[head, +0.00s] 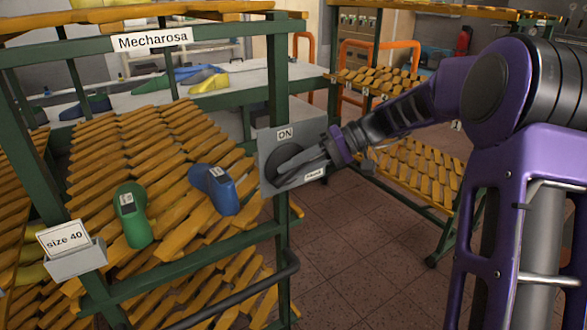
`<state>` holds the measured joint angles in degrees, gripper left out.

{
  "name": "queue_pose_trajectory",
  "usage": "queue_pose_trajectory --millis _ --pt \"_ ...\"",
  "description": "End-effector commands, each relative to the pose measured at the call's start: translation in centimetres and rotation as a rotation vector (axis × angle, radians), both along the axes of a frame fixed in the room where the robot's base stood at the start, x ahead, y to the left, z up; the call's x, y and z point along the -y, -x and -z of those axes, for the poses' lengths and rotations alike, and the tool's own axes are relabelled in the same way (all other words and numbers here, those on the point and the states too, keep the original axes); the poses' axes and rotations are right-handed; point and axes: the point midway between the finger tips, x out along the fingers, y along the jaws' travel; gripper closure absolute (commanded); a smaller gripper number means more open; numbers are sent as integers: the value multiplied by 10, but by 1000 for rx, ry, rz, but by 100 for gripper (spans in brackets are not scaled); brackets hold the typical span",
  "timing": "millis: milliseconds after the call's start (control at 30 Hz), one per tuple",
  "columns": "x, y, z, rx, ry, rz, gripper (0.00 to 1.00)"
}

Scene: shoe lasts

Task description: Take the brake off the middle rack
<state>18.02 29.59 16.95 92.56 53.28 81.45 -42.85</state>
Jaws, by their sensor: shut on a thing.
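The rack (282,85) has a green frame, slanted wooden slats and a sign (152,40) reading "Mecharosa". A grey brake box (268,137) is fixed to its right front post. The box has a dark round knob (283,155), a label above it that looks like "ON", and a second small label below that is too small to read surely. My gripper (282,177) reaches in from the right and is shut on the knob. Its dark fingers cover much of the knob, so the knob's exact setting is hidden.
A green shoe last (133,218) and a blue shoe last (216,190) lie on the slats. A "size 40" card holder (75,261) hangs at the front left. A dark handle bar (235,298) curves along the front. Another slatted rack (420,170) stands behind my arm, with tiled floor between.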

Motion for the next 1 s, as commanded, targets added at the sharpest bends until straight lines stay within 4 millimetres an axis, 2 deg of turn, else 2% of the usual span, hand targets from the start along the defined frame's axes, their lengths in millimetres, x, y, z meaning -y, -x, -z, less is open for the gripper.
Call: queue_pose_trajectory --millis 500,1000 --pt "1 0 2 -232 -343 0 100" --pt "0 0 1 -303 -449 -2 100"
